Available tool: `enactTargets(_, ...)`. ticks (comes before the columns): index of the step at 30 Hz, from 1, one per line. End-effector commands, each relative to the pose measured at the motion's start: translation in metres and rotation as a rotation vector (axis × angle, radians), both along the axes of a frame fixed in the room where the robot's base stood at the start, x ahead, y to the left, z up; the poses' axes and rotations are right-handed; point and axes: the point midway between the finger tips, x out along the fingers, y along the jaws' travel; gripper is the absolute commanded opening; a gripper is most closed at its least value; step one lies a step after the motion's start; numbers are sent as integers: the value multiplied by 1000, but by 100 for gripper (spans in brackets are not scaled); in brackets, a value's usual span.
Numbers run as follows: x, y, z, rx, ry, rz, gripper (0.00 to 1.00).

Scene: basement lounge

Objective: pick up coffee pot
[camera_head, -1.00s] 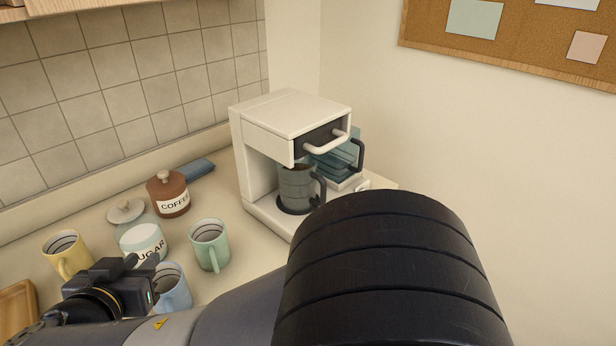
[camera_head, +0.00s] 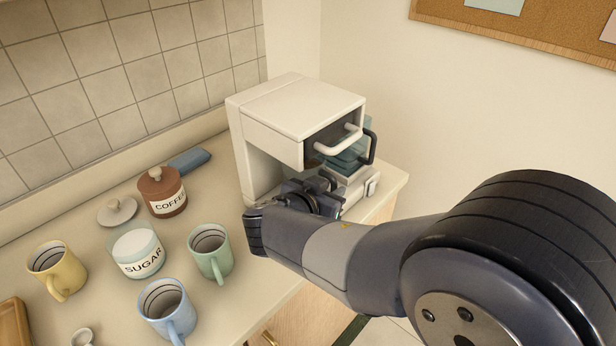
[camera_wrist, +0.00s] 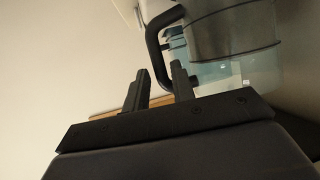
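The coffee pot (camera_wrist: 235,30), a grey see-through vessel, shows at the upper right of the wrist view, with its dark curved handle (camera_wrist: 153,42) at its left. Nothing is held.
Several mugs, including a green mug (camera_head: 210,252), a sugar jar (camera_head: 137,250) and a coffee jar (camera_head: 163,193) stand on the counter left of my arm. A wall is behind.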

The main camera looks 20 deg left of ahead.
Motion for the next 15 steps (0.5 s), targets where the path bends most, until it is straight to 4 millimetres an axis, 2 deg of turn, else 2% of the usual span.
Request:
enactTargets(3,16,-4,-5,-3,2,-2,24)
enactTargets(6,23,-5,-9,1,0,-1,24)
enactTargets(13,24,-5,-10,1,0,1,24)
enactTargets(15,24,-5,-10,1,0,1,20)
